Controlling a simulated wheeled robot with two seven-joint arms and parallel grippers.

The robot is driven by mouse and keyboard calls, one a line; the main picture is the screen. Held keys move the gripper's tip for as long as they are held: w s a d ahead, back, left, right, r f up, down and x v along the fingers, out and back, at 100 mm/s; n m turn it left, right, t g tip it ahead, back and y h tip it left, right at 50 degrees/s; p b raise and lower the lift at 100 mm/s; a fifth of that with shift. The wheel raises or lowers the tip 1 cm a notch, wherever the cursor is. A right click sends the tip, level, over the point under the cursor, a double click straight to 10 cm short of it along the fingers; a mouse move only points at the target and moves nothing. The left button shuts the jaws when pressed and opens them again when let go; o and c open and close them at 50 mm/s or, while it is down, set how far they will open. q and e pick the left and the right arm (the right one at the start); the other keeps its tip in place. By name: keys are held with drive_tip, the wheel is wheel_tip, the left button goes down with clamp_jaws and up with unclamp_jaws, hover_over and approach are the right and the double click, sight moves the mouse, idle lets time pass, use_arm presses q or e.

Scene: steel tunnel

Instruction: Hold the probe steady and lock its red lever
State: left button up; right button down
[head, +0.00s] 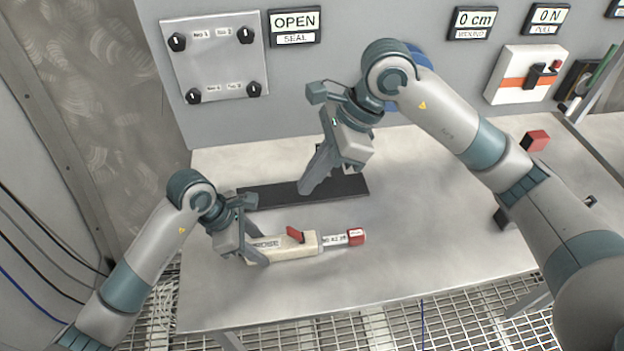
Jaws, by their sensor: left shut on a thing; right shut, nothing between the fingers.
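The probe (290,247) is a cream-coloured body lying roughly level over the near part of the table, with a labelled tip ending in a red cap (356,236). Its red lever (295,234) stands tilted up from the top of the body. My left gripper (260,247) is shut on the probe at its left end, and its fingers hide part of the body. My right gripper (310,188) is shut and empty, pointing down over the dark strip behind the probe, apart from the lever.
A dark flat strip (262,196) lies on the grey table (430,230). A panel with knobs (213,66) and an OPEN SEAL display (294,24) are on the back wall. A red block (537,140) sits at the right. The table right of the probe is clear.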

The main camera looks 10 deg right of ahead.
use_arm(q)
drive_tip(key=o, duration=1.2)
drive_tip(key=shift+o, duration=0.2)
drive_tip(key=shift+r, duration=0.15)
drive_tip(key=v, duration=1.1)
drive_tip(key=shift+a+r, duration=0.25)
drive_tip(key=shift+r, duration=0.05)
